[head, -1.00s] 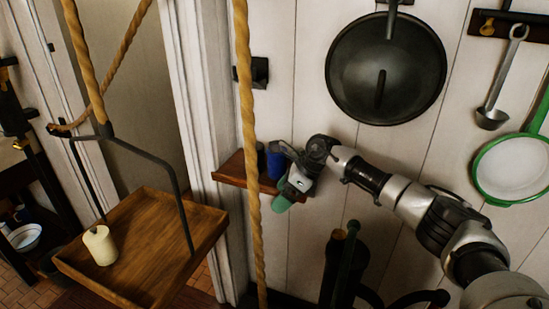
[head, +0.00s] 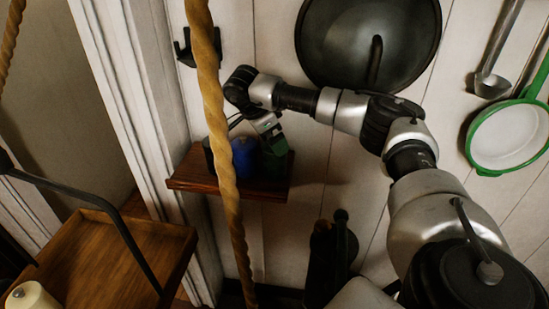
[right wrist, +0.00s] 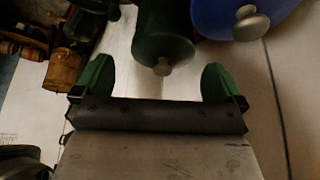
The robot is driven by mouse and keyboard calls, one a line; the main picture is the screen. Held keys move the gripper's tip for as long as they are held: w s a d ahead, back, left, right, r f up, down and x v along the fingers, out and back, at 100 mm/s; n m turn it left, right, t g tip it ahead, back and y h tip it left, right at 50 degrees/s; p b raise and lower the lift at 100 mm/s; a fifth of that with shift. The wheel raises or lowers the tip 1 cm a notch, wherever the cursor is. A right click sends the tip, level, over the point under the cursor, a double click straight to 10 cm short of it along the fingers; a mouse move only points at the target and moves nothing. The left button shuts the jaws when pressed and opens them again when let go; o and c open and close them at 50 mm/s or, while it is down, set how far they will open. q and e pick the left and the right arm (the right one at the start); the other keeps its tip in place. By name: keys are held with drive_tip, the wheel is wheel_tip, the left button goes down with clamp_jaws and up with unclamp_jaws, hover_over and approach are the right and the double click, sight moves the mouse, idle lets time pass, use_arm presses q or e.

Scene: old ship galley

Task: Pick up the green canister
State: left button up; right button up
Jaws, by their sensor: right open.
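The green canister (right wrist: 163,35) is dark green with a pale lid knob in the right wrist view. It shows between the two green finger pads of my right gripper (right wrist: 157,68). The gripper is open, with visible space on both sides of the canister. In the head view my right gripper (head: 276,143) is over the right end of the wooden shelf (head: 228,190). There the green canister (head: 271,168) is partly hidden by it, to the right of a blue canister (head: 245,157). My left gripper is not in view.
The blue canister (right wrist: 230,14) stands close to the right of the green one in the wrist view. A rope (head: 211,100) hangs in front of the shelf. A dark pan (head: 340,40) hangs above.

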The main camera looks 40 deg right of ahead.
drive_tip(key=shift+p+x, duration=0.85)
drive_tip(key=shift+x, duration=1.3)
drive_tip(key=shift+w+d+f, duration=0.1)
drive_tip(key=shift+d+f, duration=0.05)
drive_tip(key=shift+f, duration=0.1)
drive_tip(key=shift+c, duration=0.8)
drive_tip(key=c, duration=1)
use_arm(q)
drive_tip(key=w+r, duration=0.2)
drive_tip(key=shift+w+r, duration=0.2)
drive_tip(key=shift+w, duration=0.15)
use_arm(e)
drive_tip(key=shift+c, duration=0.2)
drive_tip(key=shift+r, duration=0.1)
